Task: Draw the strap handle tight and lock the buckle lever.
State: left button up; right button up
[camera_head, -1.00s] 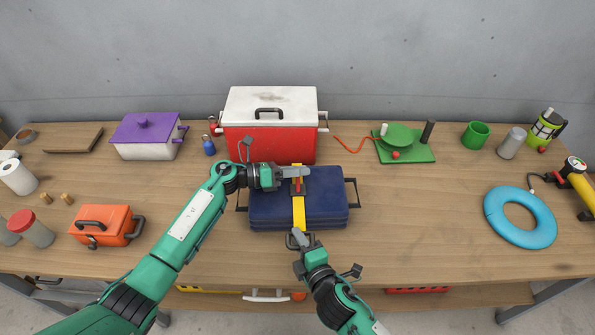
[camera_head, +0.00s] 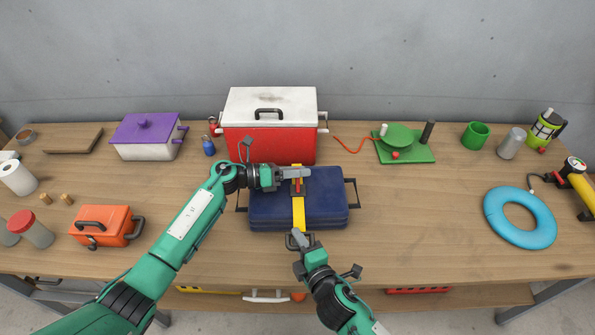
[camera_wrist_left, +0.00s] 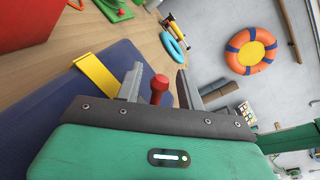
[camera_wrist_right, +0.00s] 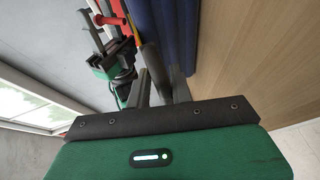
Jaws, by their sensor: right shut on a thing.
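A dark blue case (camera_head: 328,208) lies flat on the bench with a yellow strap (camera_head: 299,212) across its middle. A dark buckle (camera_head: 299,189) with a red lever sits on top of the strap. My left gripper (camera_head: 300,173) is over the buckle. In the left wrist view its fingers stand apart, with the red lever (camera_wrist_left: 158,88) upright between them and gaps at both sides. My right gripper (camera_head: 298,236) is at the case's front edge, shut on the strap handle. The dark grip of the handle (camera_wrist_right: 150,55) shows between its fingers in the right wrist view.
A red cooler (camera_head: 270,145) stands close behind the case. An orange box (camera_head: 103,227) is at left and a blue ring (camera_head: 519,239) at right. The bench (camera_head: 420,215) is clear right of the case.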

pick_arm(q)
jog(key=v, duration=1.2)
jog(key=shift+s, duration=0.1)
jog(key=shift+d, duration=0.1)
jog(key=w+d+r+n+t+y, duration=0.1)
jog(key=w+r+n+t+y, duration=0.6)
jog(key=n, duration=0.9)
jog(key=w+d+r+n+t+y, duration=0.2)
jog(key=w+r+n+t+y, duration=0.55)
jog(key=n, duration=0.85)
jog(key=s+d+f+n+g+y, duration=0.1)
jog(key=s+d+f+n+g, duration=0.1)
jog(key=s+d+n+g, duration=0.4)
jog(key=s+d+f+n+g+y, duration=0.1)
jog(key=s+d+f+n+g, duration=0.15)
jog(key=s+g, duration=0.65)
jog(key=shift+n+t, duration=0.25)
jog(key=shift+t, duration=0.6)
jog(key=x, duration=0.4)
jog(key=s+x, duration=0.1)
jog(key=x, duration=0.6)
jog(key=shift+s+d+f, duration=0.1)
jog(key=shift+s+f, duration=0.05)
jog(key=shift+f, duration=0.45)
